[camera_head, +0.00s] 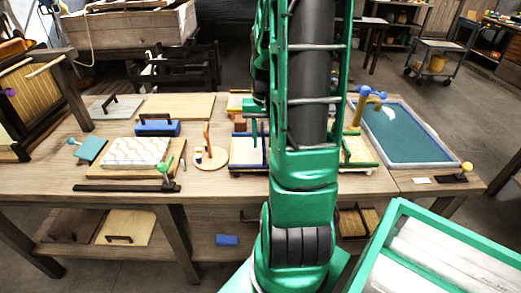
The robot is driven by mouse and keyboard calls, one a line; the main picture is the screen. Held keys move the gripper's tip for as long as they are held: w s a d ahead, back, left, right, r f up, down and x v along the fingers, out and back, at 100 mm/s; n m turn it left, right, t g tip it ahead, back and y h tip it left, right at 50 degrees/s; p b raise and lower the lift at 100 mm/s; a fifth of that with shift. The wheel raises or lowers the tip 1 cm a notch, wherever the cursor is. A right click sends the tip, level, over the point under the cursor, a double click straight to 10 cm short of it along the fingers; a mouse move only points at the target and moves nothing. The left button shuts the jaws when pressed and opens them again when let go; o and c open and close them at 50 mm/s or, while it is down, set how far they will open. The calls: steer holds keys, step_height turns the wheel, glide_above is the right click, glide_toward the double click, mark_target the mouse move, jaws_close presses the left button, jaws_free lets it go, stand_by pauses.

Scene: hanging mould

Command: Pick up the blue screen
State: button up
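A smaller frame with blue edges (238,135) lies mid-bench, partly hidden behind my green arm. I cannot tell which of these is the blue screen. My arm rises through the middle of the view and leaves it at the top. My gripper is not in view.
The wooden bench (225,184) holds a white patterned slab (135,151), a blue block with a handle (157,128) and a round wooden disc (211,160). A blue block (227,240) lies on the lower shelf. A green-rimmed bin (445,222) stands at the front right.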

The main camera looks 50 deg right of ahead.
jaws_close()
steer(key=shift+r, duration=0.15)
